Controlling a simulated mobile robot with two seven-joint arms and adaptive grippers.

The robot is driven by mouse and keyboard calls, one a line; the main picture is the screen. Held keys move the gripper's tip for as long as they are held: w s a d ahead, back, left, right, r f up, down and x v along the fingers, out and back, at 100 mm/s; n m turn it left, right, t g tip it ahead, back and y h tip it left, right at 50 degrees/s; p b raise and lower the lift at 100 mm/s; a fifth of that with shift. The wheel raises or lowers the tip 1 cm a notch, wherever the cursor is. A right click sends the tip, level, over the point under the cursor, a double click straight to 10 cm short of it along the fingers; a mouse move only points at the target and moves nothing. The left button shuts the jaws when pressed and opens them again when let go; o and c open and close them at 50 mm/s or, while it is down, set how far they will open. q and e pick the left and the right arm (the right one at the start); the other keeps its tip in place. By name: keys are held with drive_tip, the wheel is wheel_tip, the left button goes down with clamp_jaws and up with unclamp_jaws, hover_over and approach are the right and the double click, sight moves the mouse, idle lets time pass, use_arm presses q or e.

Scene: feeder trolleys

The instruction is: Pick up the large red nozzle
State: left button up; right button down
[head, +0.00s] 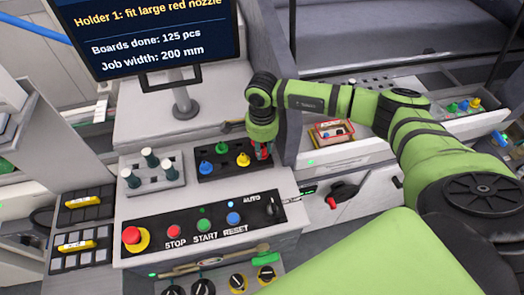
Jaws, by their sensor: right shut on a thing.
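My right gripper (262,152) points down at the right end of a black nozzle holder (206,178) on the machine's top. It is shut on a red nozzle (265,153), of which only a little red shows between the fingers. I cannot tell whether the nozzle still touches the holder. A screen (150,40) names the large red nozzle for Holder 1. My left gripper is not in view.
The button panel (200,225) with a red emergency stop (132,236) lies in front. An open box (332,132) and a tray of coloured nozzles (463,106) are to the right.

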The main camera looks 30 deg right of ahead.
sight(262, 147)
wheel_tip(262, 147, up, 16)
drive_tip(key=b, duration=0.6)
idle(0.5)
